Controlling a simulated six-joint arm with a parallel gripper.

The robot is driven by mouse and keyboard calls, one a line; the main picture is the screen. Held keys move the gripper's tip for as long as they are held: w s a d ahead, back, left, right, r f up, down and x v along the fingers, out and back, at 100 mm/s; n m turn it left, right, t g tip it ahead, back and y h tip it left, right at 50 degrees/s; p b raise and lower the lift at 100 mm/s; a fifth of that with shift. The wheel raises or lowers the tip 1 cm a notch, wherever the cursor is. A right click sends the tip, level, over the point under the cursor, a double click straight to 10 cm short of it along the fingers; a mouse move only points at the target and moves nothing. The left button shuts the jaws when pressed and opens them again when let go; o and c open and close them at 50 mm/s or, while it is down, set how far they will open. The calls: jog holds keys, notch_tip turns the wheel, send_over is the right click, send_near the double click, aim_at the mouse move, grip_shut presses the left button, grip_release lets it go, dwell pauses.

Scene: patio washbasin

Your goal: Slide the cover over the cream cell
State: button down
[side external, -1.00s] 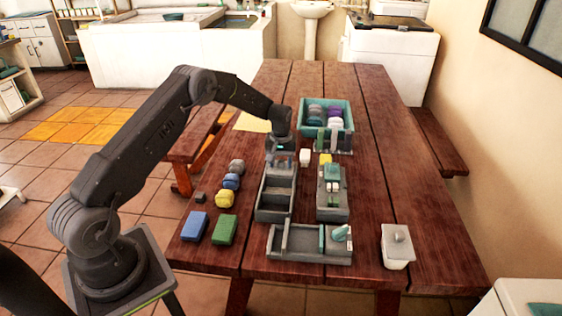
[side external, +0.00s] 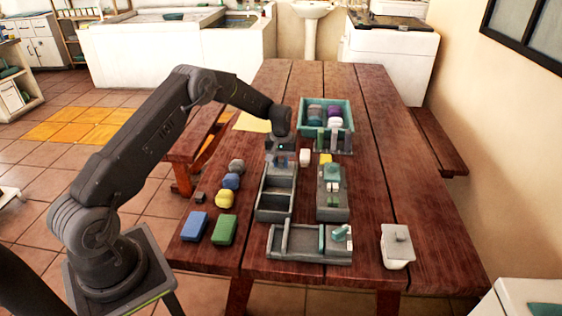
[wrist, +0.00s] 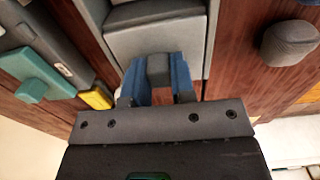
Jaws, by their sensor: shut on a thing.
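A long grey two-compartment tray (side external: 257,207) lies left of centre on the table in the side view. My gripper (side external: 281,160) is low over its far end. In the wrist view, the blue fingers of my gripper (wrist: 157,85) are shut on a small grey knob (wrist: 158,68) at the tray's end. The knob looks like the cover's handle, but how far the cover extends is hidden. Beyond the fingers, the wrist view shows the grey tray (wrist: 213,30) and its inside. I cannot make out which compartment is the cream cell.
A grey unit with teal parts (side external: 333,211) stands right of the tray. A teal bin (side external: 350,119) is behind. Another grey tray (side external: 300,255) lies in front. Several blocks, including a yellow one (side external: 224,199), lie left.

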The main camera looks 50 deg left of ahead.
jog(key=s+d, duration=0.5)
jog(key=shift+s+d, duration=0.2)
jog(key=shift+d, duration=0.1)
jog(key=c, duration=1)
grip_release()
jog(key=shift+o, duration=0.2)
notch_tip(320, 180, up, 14)
jog(key=shift+f, duration=0.1)
